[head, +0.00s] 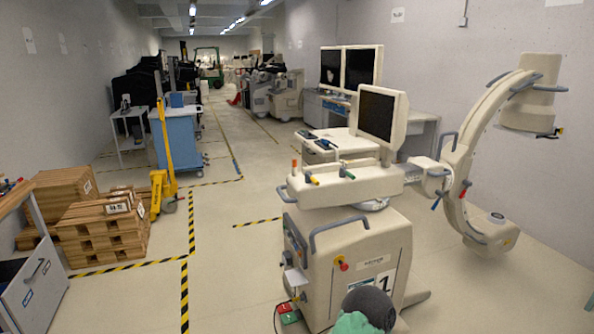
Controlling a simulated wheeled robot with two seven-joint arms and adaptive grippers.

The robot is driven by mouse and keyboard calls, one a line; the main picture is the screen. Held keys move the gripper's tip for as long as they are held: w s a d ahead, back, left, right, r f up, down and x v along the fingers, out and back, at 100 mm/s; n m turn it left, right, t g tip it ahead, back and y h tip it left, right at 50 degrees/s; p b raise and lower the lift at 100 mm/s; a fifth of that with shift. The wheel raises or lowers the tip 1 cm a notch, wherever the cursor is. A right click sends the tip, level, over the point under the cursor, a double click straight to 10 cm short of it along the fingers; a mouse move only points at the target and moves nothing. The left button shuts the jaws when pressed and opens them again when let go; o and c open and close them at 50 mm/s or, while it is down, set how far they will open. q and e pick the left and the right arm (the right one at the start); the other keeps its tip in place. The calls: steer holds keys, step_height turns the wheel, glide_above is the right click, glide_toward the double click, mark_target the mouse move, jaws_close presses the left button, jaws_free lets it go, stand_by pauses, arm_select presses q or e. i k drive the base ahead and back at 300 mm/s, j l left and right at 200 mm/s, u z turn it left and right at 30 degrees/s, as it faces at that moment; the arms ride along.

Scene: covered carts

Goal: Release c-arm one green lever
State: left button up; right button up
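The c-arm machine (365,250) marked with a "1" stands in the right half of the head view. A small green lever (346,173) sticks out near the top of its upper housing, pointing toward the camera side. An orange-red lever (294,167) and a yellow lever (312,180) sit to its left on the same housing. The curved c-shaped arm (462,160) rises at the right. Neither of my grippers is in view, and nothing is seen touching the levers.
A dark rounded part with teal cloth-like material shows at the bottom edge in front of the machine; I cannot tell what it is. Pallets (100,232), a yellow pallet jack (163,165) and a blue cart (180,138) stand left. Open floor (225,270) lies between.

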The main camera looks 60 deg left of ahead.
mark_target(343, 173)
steer(key=j+u, duration=0.15)
steer(key=u, duration=1.35)
steer(key=z, duration=0.3)
steer(key=i+j+z, duration=0.2)
steer(key=i+z, duration=0.25)
steer(key=i+j+z, duration=0.5)
steer(key=i+j, duration=0.6)
steer(key=j, duration=0.15)
